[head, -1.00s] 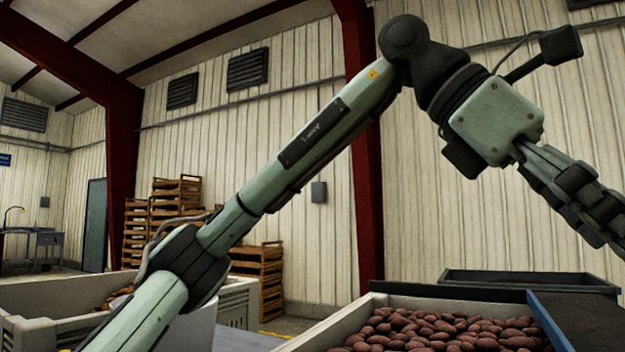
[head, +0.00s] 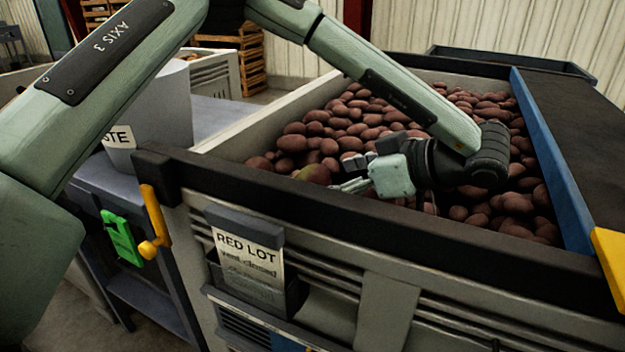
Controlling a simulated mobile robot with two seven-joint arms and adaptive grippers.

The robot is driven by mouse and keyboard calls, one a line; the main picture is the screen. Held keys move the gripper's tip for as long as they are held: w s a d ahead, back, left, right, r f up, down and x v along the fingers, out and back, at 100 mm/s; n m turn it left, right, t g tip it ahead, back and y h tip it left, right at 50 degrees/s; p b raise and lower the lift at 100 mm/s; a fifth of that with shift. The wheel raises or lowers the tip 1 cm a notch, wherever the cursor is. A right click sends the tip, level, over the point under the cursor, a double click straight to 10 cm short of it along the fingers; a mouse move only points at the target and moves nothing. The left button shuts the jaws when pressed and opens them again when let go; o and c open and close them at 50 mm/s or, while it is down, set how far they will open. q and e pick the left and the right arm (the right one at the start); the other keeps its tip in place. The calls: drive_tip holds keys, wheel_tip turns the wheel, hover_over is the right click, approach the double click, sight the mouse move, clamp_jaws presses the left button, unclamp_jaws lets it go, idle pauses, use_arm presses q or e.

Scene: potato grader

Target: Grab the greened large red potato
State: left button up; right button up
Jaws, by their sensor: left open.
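The greened large red potato (head: 315,173) lies on top of the pile near the front left of the bin, a yellow-green patch on its red skin. My left gripper (head: 347,184) is low over the pile, just right of this potato, its fingers pointing left towards it. It is open and holds nothing that I can see. Whether a fingertip touches the potato I cannot tell. The bin's front rim hides part of the pile below. My right gripper is not in view.
The RED LOT bin (head: 268,117) is full of red potatoes (head: 345,126). Its dark front rim (head: 300,208) stands close to my gripper. A blue edge (head: 550,160) bounds the right side. A grey container with a label ending in "TE" (head: 160,110) stands left of the bin.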

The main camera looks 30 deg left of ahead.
sight(323, 178)
use_arm(q)
drive_tip(key=x, duration=0.4)
drive_tip(key=shift+a, duration=0.3)
drive_tip(key=shift+r, duration=0.1)
drive_tip(key=c, duration=1.3)
drive_tip(key=shift+c, duration=0.2)
